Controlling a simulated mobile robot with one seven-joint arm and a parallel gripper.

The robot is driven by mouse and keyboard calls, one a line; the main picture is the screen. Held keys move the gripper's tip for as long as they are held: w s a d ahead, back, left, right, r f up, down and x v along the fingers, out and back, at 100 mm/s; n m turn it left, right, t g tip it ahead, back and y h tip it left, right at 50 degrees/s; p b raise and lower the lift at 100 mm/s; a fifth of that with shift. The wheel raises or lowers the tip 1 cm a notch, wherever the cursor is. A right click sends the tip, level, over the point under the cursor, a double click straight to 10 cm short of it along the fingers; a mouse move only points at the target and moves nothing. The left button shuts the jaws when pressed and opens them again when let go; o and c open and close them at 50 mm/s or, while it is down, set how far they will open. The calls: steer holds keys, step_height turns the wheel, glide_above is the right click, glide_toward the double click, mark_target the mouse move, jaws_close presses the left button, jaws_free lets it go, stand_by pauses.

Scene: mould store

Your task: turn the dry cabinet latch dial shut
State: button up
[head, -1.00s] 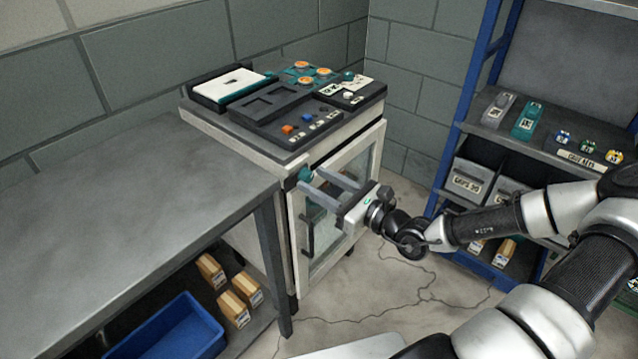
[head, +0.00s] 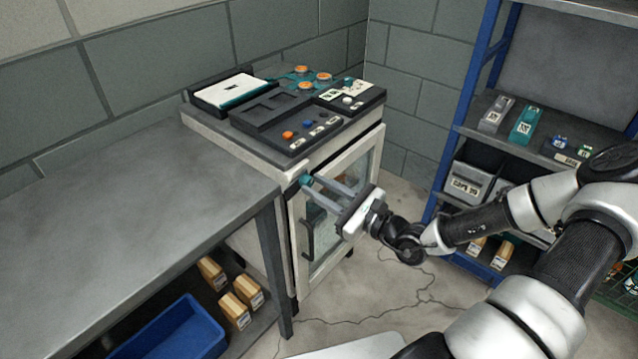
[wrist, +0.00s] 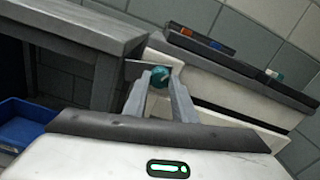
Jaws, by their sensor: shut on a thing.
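The dry cabinet (head: 336,222) is a white unit with a glass door and a dark vertical handle, beside the grey bench. Its teal latch dial (head: 305,180) is at the upper left of the door front. My gripper (head: 311,184) reaches it from the right, fingers pointing at the door. In the wrist view the teal dial (wrist: 160,77) sits between the two fingertips, and the gripper (wrist: 160,80) is shut on it. The fingers partly cover the dial, and I cannot read its angle exactly.
The grey bench (head: 120,205) stands close on the left, with a blue bin (head: 170,335) and wooden blocks (head: 240,305) below. Dark trays and a control panel (head: 290,125) lie on the cabinet top. A blue shelf rack (head: 462,120) stands right. Some cracked floor is bare between.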

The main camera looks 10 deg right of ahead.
steer(key=n+p, duration=0.1)
steer(key=n, duration=0.2)
steer(key=shift+a+n, duration=0.1)
steer(key=shift+n, duration=0.3)
steer(key=n, duration=0.3)
steer(key=shift+n+p, duration=0.3)
steer(key=shift+p, duration=0.05)
steer(key=n+b, duration=0.1)
steer(key=n, duration=0.3)
steer(key=shift+f, duration=0.2)
steer(key=shift+r+n+b, duration=0.1)
steer(key=shift+n+b, duration=1.25)
steer(key=shift+n, duration=0.65)
steer(key=o, duration=1)
steer(key=shift+o, duration=0.2)
steer(key=shift+s, duration=0.1)
steer(key=p+v, duration=0.1)
steer(key=v, duration=1.6)
steer(key=shift+p, duration=0.3)
